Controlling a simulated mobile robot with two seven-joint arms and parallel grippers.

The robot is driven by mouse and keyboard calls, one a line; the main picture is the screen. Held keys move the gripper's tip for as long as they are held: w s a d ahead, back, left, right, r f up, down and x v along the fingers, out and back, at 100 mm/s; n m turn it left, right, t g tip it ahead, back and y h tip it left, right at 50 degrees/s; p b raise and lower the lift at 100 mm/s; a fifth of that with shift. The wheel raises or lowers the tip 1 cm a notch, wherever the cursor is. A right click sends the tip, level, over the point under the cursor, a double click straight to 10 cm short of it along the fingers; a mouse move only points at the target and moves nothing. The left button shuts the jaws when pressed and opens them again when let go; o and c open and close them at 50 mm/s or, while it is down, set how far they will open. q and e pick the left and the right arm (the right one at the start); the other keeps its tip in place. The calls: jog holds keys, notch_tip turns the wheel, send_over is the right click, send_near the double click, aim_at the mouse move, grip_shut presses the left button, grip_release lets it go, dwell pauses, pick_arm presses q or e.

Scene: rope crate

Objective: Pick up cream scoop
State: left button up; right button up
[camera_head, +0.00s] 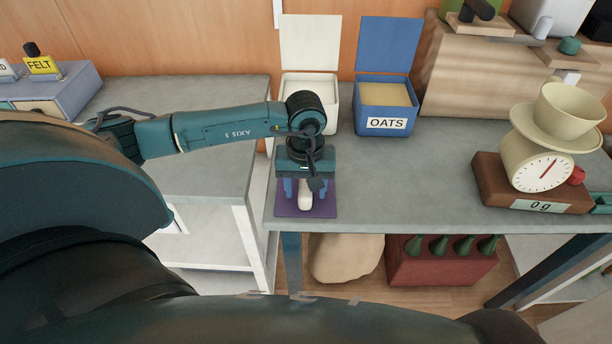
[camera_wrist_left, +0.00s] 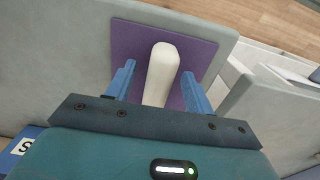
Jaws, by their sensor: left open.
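The cream scoop (camera_head: 306,196) lies on a purple mat (camera_head: 285,208) near the front left corner of the grey table. My left gripper (camera_head: 305,192) points down over it, with one blue finger on each side. In the left wrist view, the pale, rounded scoop handle (camera_wrist_left: 162,72) sits between the two open fingers of my left gripper (camera_wrist_left: 158,85). Narrow gaps show beside both fingers, so they do not grip it. The scoop's other end is hidden under the gripper body.
An open white bin (camera_head: 300,92) and an open blue OATS bin (camera_head: 385,112) stand behind the mat. A cream scale (camera_head: 535,165) on a brown base reads 0 g at the right. The middle of the table (camera_head: 420,180) is clear.

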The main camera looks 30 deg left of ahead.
pick_arm(q)
jog(key=shift+f, duration=0.35)
jog(key=shift+c, duration=0.3)
grip_shut()
